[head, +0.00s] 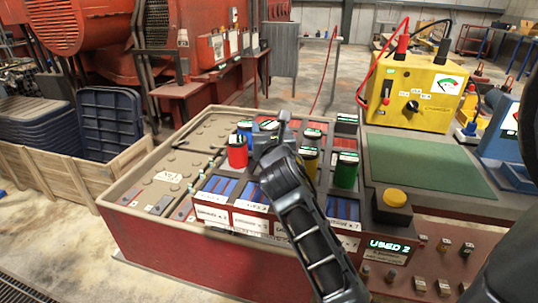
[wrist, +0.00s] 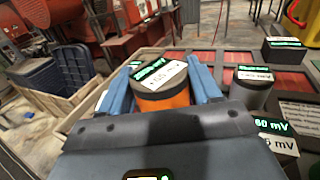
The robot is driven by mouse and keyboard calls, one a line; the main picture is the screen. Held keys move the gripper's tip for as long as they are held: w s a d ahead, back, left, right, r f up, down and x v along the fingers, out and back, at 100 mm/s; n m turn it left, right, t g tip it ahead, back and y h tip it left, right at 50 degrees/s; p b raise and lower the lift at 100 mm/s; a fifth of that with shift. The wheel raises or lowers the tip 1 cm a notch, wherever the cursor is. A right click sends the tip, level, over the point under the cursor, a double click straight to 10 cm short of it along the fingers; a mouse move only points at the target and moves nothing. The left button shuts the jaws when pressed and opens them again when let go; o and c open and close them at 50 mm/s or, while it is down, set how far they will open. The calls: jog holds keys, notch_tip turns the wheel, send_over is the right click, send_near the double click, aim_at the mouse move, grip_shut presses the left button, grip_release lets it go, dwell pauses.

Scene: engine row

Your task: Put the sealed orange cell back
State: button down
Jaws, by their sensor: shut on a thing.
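My gripper (head: 268,138) is over the middle of the red-sided bench tray in the head view, and its arm hides part of the tray. In the wrist view the orange cell (wrist: 163,100), with a dark top and a white and green label, stands between the two blue fingers (wrist: 163,88), which are shut on it. The cell cannot be made out in the head view. I cannot tell whether its bottom touches anything. Red-lined slots (head: 314,128) lie at the back of the tray and blue-lined slots (head: 252,190) with white labels at the front.
A red cell (head: 237,152) and a blue cell (head: 244,128) stand left of my gripper. A yellow cell (head: 309,163) and a green cell (head: 345,170) stand right. A yellow meter box (head: 418,92) stands behind a clear green mat (head: 425,165). A yellow button (head: 394,198) sits front right.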

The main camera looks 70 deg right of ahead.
jog(key=shift+f+b, duration=0.9)
jog(key=shift+f, duration=1.8)
jog(key=shift+f, duration=0.2)
jog(key=shift+c, duration=1)
grip_release()
jog(key=shift+r, duration=0.15)
jog(key=b+v, duration=0.1)
jog(key=v, duration=1.1)
